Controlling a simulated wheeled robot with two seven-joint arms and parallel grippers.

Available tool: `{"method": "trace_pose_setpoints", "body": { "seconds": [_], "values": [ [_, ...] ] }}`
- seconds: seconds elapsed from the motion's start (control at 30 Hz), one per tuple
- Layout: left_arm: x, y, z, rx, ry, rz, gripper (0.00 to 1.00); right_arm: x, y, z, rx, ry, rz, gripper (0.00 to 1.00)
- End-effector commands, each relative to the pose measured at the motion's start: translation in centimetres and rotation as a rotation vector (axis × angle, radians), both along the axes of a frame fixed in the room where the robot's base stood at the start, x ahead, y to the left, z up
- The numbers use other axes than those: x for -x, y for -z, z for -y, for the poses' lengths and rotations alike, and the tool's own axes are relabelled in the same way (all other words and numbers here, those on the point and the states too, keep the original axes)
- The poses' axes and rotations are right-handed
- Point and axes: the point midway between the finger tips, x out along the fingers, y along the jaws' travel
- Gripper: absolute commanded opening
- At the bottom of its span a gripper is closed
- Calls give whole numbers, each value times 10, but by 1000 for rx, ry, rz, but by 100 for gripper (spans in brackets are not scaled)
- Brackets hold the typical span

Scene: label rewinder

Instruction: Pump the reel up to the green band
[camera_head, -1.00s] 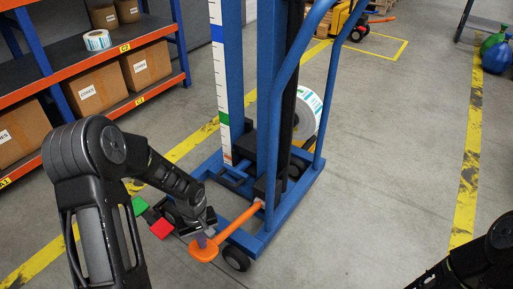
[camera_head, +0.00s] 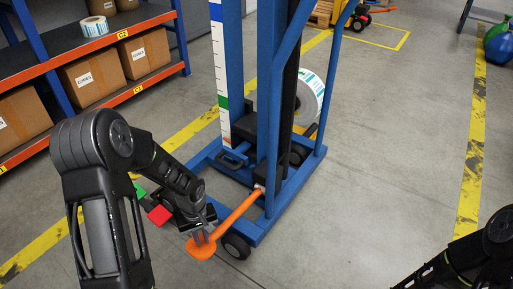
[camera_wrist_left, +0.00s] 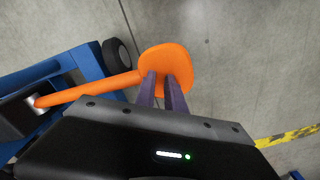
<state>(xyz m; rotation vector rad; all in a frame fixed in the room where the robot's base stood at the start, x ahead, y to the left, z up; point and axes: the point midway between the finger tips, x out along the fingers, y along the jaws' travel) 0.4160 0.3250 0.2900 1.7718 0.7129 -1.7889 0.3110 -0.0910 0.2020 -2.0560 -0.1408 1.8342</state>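The blue lifter (camera_head: 231,60) stands in the middle of the head view. The white label reel (camera_head: 312,97) is behind its right side, partly hidden by the blue frame. An orange pump lever with a round pedal (camera_head: 200,248) sticks out toward me, sloping down; the pedal also shows in the left wrist view (camera_wrist_left: 180,58). My left gripper (camera_head: 200,235) is at the pedal. Its purple fingers (camera_wrist_left: 161,80) are slightly apart over the orange face. Of my right arm, only links show lower right.
A shelf (camera_head: 158,80) with cardboard boxes and a label roll (camera_head: 95,26) stands at the left. Red (camera_head: 159,215) and green blocks are beside my left gripper. Yellow floor lines (camera_head: 473,150) run on both sides. The floor right of the lifter is clear.

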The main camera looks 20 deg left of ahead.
Motion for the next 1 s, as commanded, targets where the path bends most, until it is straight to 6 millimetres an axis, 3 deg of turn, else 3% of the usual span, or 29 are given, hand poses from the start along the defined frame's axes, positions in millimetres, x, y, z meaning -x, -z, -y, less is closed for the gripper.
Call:
{"method": "trace_pose_setpoints", "body": {
  "seconds": [0.03, 0.3, 0.5, 0.77, 1.0],
  "values": [
    [-7, 17, 0, 0, 4, 21, 0, -2, 16, 0, -1, 2, 3, 0],
    [-9, 63, 1, -1, 6, 23, 0, -8, 47, 2, -7, 5, 6, 0],
    [-7, 92, -1, -2, 3, 17, 0, -10, 52, 3, -10, 6, 7, 0],
    [-7, 76, -3, -4, -2, 20, 0, -8, 41, 2, -9, 6, 5, 0],
    [-5, 21, -2, -3, -2, 16, 0, -2, 1, 1, -2, 1, 2, 0]
  ]
}}
